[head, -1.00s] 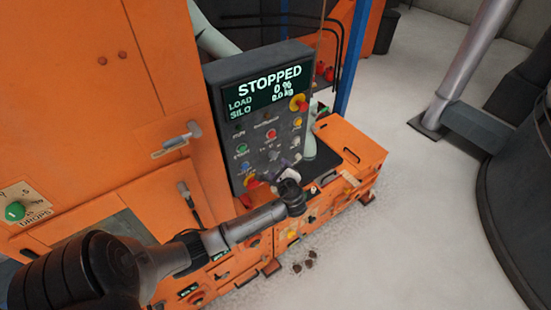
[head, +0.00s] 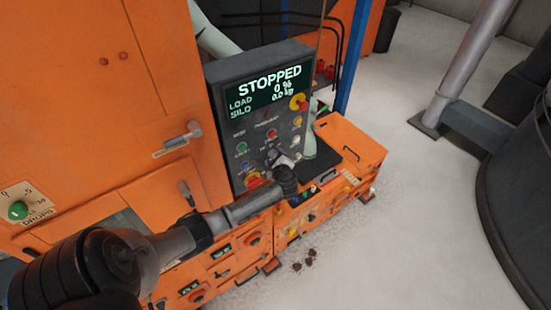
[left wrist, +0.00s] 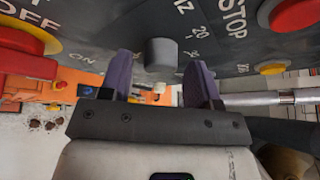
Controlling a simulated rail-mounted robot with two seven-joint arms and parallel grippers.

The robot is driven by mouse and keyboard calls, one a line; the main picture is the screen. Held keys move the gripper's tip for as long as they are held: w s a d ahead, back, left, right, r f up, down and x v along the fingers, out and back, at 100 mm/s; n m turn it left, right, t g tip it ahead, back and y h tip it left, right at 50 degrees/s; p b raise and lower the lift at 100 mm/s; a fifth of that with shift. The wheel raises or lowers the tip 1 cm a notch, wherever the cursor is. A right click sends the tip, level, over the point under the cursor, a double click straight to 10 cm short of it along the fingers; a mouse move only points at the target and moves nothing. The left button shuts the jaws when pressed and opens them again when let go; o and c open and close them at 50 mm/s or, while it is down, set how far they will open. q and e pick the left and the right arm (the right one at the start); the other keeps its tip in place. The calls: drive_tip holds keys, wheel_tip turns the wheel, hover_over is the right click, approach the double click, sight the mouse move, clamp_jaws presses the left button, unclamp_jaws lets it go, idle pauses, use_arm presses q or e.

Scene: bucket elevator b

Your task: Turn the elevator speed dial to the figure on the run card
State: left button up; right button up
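The speed dial (left wrist: 162,52) is a dark grey round knob on the control panel, with figures around it that appear upside down in the left wrist view. My left gripper (left wrist: 161,70) is open. Its two purple fingers stand either side of the knob, with a visible gap on each side. In the head view my left gripper (head: 281,159) is at the lower part of the control panel (head: 246,128) and hides the dial there. The panel screen (head: 268,92) reads STOPPED, load 0 %, silo 0.0 kg. I cannot make out a run card. My right gripper is not in view.
A red-and-yellow OFF control (left wrist: 28,38) and a red STOP button (left wrist: 294,14) are close to the gripper, with a yellow button (left wrist: 271,68) at the right. An orange cabinet (head: 345,150) stands right of the panel. The pale floor (head: 420,220) at the right is open.

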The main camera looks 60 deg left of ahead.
use_arm(q)
drive_tip(key=c, duration=0.8)
drive_tip(key=shift+c, duration=0.2)
drive_tip(key=n+y+b, duration=0.1)
drive_tip(key=n+b, duration=0.2)
drive_tip(key=b, duration=0.3)
drive_tip(key=n+t+y+b, duration=0.1)
drive_tip(key=n+b, duration=0.2)
drive_tip(key=b, duration=0.3)
drive_tip(key=f+n+t+y+b, duration=0.1)
drive_tip(key=n+y+b, duration=0.1)
drive_tip(key=b, duration=0.5)
drive_tip(key=shift+s+f+n, duration=0.1)
drive_tip(key=shift+n, duration=0.5)
drive_tip(key=shift+r+n+t+y+b, duration=0.25)
drive_tip(key=shift+n+b, duration=0.25)
drive_tip(key=shift+b, duration=0.45)
